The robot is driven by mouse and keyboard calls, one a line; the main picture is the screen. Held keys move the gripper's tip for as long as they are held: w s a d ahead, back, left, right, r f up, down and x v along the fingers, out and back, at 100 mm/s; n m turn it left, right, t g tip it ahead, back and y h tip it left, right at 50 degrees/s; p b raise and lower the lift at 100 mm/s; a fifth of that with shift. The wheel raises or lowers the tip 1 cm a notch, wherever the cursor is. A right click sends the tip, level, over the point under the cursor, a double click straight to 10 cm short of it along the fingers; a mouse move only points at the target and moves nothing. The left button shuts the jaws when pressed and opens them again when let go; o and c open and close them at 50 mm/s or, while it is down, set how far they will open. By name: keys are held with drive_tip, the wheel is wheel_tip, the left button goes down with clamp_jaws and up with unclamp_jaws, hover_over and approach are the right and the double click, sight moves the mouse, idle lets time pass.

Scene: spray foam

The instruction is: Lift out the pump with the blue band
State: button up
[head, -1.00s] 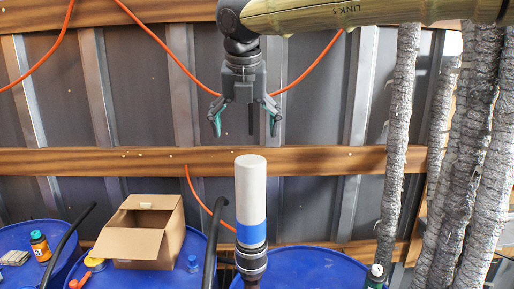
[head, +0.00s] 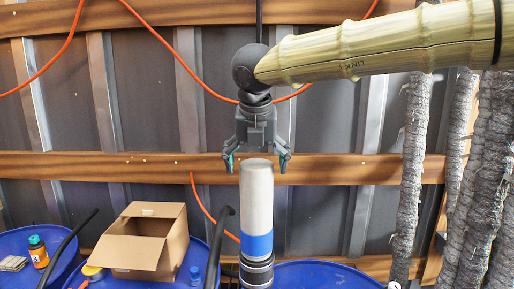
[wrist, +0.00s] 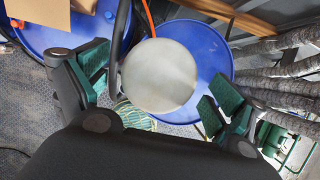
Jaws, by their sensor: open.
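The pump (head: 257,200) is an upright white-grey cylinder with a blue band (head: 257,244) near its lower part and a dark ribbed collar below. It stands at the blue drum (head: 315,274) in the head view. My gripper (head: 257,164) is open right above the pump's top, with its fingers to either side of it. In the wrist view the pump's round pale top (wrist: 160,76) sits between the two green-padded fingers, apart from both. The blue band is hidden in the wrist view.
An open cardboard box (head: 143,240) stands on another blue drum at left, near an orange-brown jar (head: 38,251). A black hose (head: 217,245) rises just left of the pump. Grey bark-like poles (head: 412,180) stand at right. A wooden rail (head: 110,165) crosses the wall behind.

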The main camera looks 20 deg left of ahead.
drive_tip(key=shift+p+x, duration=0.65)
drive_tip(key=shift+x, duration=2.15)
drive_tip(key=shift+s+d+f, duration=0.1)
drive_tip(key=shift+s, duration=0.1)
drive_tip(key=c, duration=2.1)
drive_tip(key=shift+w+r+p, duration=0.15)
drive_tip(key=shift+r+p, duration=0.3)
drive_tip(key=shift+r, duration=0.15)
drive_tip(key=shift+w+r+p, duration=0.15)
drive_tip(key=shift+r+p, duration=0.3)
drive_tip(key=shift+r, duration=0.15)
clamp_jaws()
drive_tip(key=shift+s+r+p, duration=0.1)
drive_tip(key=shift+r+p, duration=0.4)
drive_tip(key=shift+r, duration=0.25)
drive_tip(key=shift+r+p, duration=3.7)
drive_tip(key=shift+r, duration=1.2)
drive_tip(key=shift+r+p, duration=0.35)
drive_tip(key=shift+p, duration=0.15)
